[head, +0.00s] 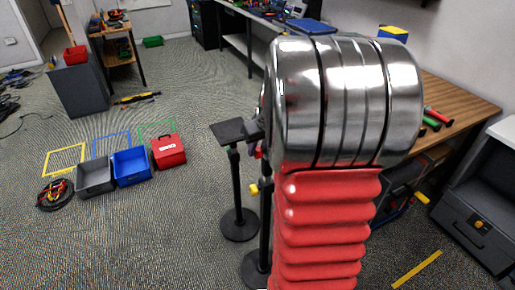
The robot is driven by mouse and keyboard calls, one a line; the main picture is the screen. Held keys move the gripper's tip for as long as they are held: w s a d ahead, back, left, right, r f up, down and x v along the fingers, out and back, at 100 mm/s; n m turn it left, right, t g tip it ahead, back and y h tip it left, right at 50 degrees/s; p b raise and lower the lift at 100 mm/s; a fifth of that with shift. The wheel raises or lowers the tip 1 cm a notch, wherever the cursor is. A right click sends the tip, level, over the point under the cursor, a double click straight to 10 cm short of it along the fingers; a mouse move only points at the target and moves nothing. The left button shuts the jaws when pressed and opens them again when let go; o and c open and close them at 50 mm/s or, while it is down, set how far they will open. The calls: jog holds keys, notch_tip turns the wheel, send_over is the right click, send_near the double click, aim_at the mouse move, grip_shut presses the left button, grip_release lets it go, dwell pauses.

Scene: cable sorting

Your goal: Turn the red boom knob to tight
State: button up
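A black stand (238,190) with a flat dark top plate rises from the floor left of my arm. A small reddish piece (258,153) shows near the top of this pole, at the edge of my silver arm joint. I cannot tell whether it is the red boom knob, nor how it is turned. My large silver and red arm covers the middle of the view, and my gripper is not visible.
A grey bin (96,178), a blue bin (131,167) and a red box (169,151) stand on the floor at left, beside a coiled cable (55,194). A wooden bench (460,98) is at right, with a dark drawer cabinet (478,220) below. Carpet is clear at front left.

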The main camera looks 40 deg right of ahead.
jog(key=shift+c, duration=0.6)
grip_shut()
jog(key=shift+s+a+f+t, duration=0.1)
jog(key=shift+a+t, duration=0.1)
jog(key=shift+t, duration=0.4)
jog(key=shift+s+a+t, duration=0.1)
jog(key=shift+a+t, duration=0.05)
jog(key=shift+t, duration=0.45)
jog(key=shift+t+h, duration=0.4)
grip_release()
jog(key=shift+o, duration=0.6)
jog(key=shift+s+d, duration=0.1)
jog(key=shift+d, duration=0.05)
